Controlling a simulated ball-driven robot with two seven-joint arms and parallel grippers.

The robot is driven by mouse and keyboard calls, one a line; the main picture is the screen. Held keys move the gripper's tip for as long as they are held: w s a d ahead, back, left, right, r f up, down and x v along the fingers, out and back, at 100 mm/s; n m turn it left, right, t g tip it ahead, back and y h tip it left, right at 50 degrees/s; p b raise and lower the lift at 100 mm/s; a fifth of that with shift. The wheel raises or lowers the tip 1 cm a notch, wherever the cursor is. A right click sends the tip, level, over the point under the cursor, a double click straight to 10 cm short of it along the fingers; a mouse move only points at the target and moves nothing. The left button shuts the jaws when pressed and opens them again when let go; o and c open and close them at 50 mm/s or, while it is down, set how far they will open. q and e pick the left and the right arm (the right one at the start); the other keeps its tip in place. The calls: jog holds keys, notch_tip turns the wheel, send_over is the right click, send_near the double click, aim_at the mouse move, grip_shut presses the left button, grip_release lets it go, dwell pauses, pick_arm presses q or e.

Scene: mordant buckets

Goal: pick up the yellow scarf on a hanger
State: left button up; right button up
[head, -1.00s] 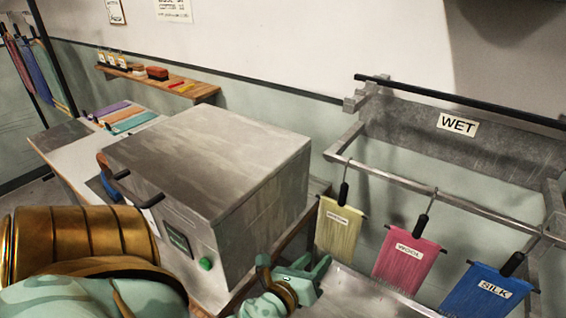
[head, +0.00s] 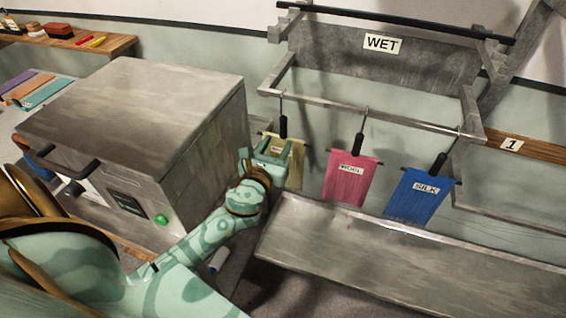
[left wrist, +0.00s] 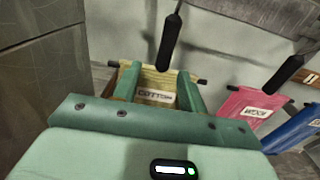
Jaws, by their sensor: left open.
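The yellow scarf (head: 296,172) hangs from the WET rail on a hanger with a black grip (head: 283,127). In the left wrist view the scarf (left wrist: 158,82) shows a label reading COTTON, partly cut off, and the black grip (left wrist: 169,42) rises above it. My left gripper (head: 274,149) is in front of the scarf, covering part of it in the head view. Its jaws (left wrist: 158,86) are open, with the scarf showing between the two fingers. I cannot tell whether they touch it. My right gripper is not in view.
A pink scarf (head: 349,180) and a blue SILK scarf (head: 421,198) hang to the right on the same rail (head: 330,112). A metal trough (head: 400,245) lies below them. A large metal box (head: 135,115) with a green button stands close on the left.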

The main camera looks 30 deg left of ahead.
aim_at(282, 137)
pick_arm(q)
jog(key=x, duration=0.4)
jog(key=shift+w+d+r, duration=0.1)
jog(key=shift+w, duration=0.35)
jog(key=shift+s, duration=0.1)
grip_shut()
